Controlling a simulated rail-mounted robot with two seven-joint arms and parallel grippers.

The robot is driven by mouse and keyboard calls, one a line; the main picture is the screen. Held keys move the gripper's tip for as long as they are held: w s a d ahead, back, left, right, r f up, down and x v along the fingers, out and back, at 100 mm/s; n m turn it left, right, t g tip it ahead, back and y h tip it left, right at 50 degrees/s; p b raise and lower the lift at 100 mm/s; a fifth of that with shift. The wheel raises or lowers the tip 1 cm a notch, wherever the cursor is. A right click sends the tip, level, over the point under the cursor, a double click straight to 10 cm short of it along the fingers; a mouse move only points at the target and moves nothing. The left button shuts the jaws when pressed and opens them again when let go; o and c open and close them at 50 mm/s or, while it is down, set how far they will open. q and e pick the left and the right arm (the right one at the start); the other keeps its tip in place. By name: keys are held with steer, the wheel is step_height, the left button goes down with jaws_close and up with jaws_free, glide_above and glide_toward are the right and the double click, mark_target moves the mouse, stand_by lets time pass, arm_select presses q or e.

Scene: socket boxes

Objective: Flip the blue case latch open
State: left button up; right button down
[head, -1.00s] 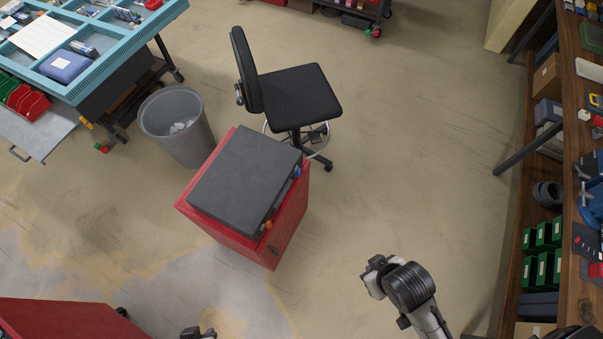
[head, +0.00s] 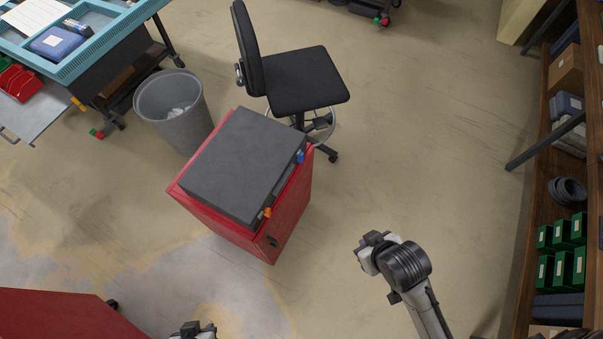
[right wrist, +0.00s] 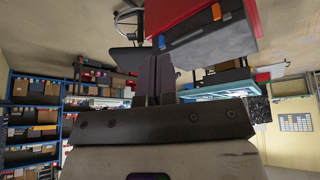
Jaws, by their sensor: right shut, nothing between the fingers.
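A dark grey flat case (head: 240,165) lies on a red cabinet (head: 284,222). On its right-facing side are a blue latch (head: 300,157) at the far end and an orange latch (head: 267,212) at the near end. In the right wrist view the blue latch (right wrist: 162,42) and orange latch (right wrist: 226,15) show at the top. Whether the latches are flipped is too small to tell. My right gripper (right wrist: 157,60) is shut and empty, apart from the case. My left gripper (head: 192,330) barely shows at the bottom edge; its jaws are unclear.
A black swivel chair (head: 305,80) stands just behind the cabinet, and a grey bin (head: 173,108) at its back left. A blue workbench (head: 85,60) is at the upper left, wooden shelving (head: 535,210) at the right.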

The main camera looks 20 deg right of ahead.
steer(key=w+a+f+t+h+b, duration=0.1)
steer(key=w+f+t+b, duration=0.1)
steer(key=w+f+b, duration=0.75)
steer(key=w+f+n+t+h+b, duration=0.1)
steer(key=w+f+b, duration=0.4)
steer(key=f+b, duration=0.85)
steer(key=w+a+f+t+h+b, duration=0.1)
steer(key=w+f+t+b, duration=0.1)
steer(key=w+f+b, duration=0.8)
steer(key=w+a+n+t, duration=0.1)
steer(key=n+t, duration=0.1)
steer(key=n, duration=0.3)
steer(key=w+a+r+n+t+y, duration=0.1)
steer(key=n+t, duration=0.2)
steer(key=n, duration=0.2)
steer(key=w+a+r+n+t+y+b, duration=0.1)
steer(key=w+a+n+t, duration=0.1)
steer(key=n, duration=0.2)
steer(key=shift+n+t, duration=0.4)
